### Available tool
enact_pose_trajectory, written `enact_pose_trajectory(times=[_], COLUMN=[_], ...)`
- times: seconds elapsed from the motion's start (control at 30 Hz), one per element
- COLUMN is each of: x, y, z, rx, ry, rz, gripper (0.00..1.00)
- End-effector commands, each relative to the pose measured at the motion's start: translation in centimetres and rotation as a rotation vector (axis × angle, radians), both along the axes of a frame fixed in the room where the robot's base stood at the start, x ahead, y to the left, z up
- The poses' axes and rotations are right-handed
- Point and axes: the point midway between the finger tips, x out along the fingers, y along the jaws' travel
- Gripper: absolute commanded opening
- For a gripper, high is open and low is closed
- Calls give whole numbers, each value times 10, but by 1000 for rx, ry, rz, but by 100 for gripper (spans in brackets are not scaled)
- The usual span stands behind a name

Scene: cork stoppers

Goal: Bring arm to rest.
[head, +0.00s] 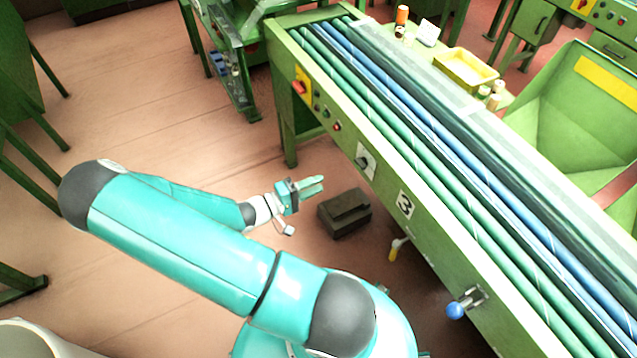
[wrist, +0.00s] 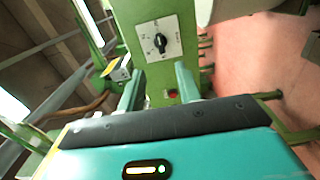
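My arm is teal with dark joints and reaches across the lower left of the head view, folded at the elbow. My gripper (head: 318,184) is out over the floor, left of the green machine (head: 385,190). In the wrist view my gripper (wrist: 160,80) has its two teal fingers apart with nothing between them. Beyond the fingers are a black rotary knob (wrist: 160,42) on a white plate and a red button (wrist: 172,93) on the green panel. The gripper appears apart from the panel.
A dark box (head: 345,212) sits on the floor near the gripper. A blue-knobbed lever (head: 456,310) and a yellow-handled lever (head: 394,252) stick out from the machine. A yellow tray (head: 466,68) stands behind it. A white bin (head: 35,340) is at lower left. Floor (head: 150,110) at left is clear.

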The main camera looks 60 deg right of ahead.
Motion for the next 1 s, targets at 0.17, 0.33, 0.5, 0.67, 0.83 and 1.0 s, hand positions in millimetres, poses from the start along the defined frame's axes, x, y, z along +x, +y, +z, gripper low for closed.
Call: enact_pose_trajectory(times=[0.17, 0.33, 0.5, 0.67, 0.83, 1.0], x=[0, 0, 0, 3, 12, 22], y=[0, -1, 1, 15, 45, 78], z=[0, 0, 0, 6, 18, 36], rx=[0, 0, 8, 84, 251, 432], ry=[0, 0, -4, -42, -111, -180], rz=[0, 0, -5, -50, -119, -159], gripper=[35, 35, 35, 35, 35, 35])
